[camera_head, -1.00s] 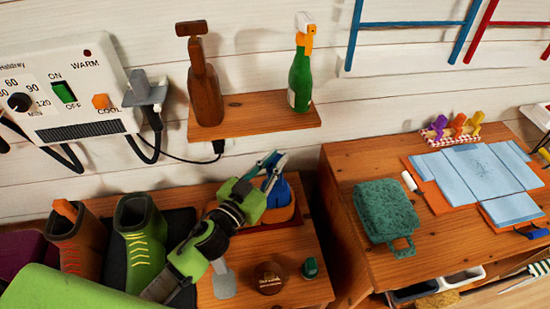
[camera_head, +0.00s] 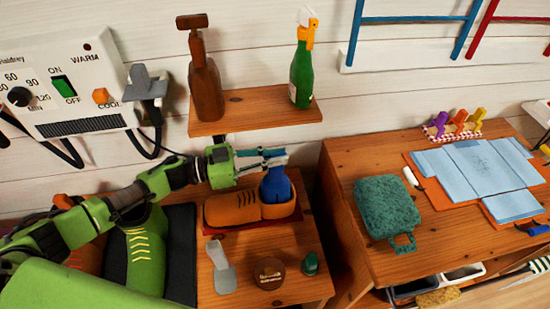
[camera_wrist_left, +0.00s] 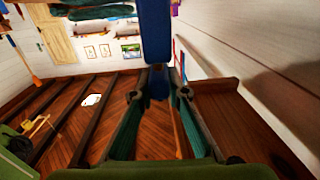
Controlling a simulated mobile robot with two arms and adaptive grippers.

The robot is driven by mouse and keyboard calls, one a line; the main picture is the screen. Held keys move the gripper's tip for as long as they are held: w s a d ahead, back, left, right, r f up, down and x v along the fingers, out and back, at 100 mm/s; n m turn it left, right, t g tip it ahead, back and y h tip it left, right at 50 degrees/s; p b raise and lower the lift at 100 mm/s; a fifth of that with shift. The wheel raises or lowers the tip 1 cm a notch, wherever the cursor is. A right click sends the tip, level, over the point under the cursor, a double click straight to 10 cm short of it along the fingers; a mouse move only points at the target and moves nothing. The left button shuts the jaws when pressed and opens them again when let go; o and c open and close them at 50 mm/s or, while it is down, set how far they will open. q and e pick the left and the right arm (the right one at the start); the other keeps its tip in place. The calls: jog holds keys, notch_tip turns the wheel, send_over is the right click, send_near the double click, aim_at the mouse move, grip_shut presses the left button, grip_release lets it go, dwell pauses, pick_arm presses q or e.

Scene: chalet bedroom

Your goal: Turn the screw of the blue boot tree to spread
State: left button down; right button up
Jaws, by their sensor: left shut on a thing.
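The blue boot tree (camera_head: 277,190) stands upright in the heel opening of an orange shoe (camera_head: 232,209) with dark laces. My left gripper (camera_head: 272,157) reaches in level from the left, its fingers at the top of the boot tree, where the screw is. The fingers largely cover the screw there. In the left wrist view the blue boot tree (camera_wrist_left: 155,35) comes down from the top edge, and the fingers (camera_wrist_left: 157,88) are shut on its narrow end. My right gripper is not in view.
The shoe sits on a red mat (camera_head: 262,226). A shelf (camera_head: 248,112) with a brown bottle (camera_head: 206,90) and green bottle (camera_head: 301,75) hangs above.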

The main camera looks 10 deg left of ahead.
pick_arm(q)
jog(key=shift+f+m+g, duration=0.1)
jog(key=shift+m+g, duration=0.2)
jog(key=shift+g, duration=0.1)
jog(key=c, duration=2)
grip_release()
jog(key=shift+o, duration=0.2)
jog(key=v, duration=1.2)
jog(key=shift+f, duration=0.2)
jog(key=shift+w, duration=0.1)
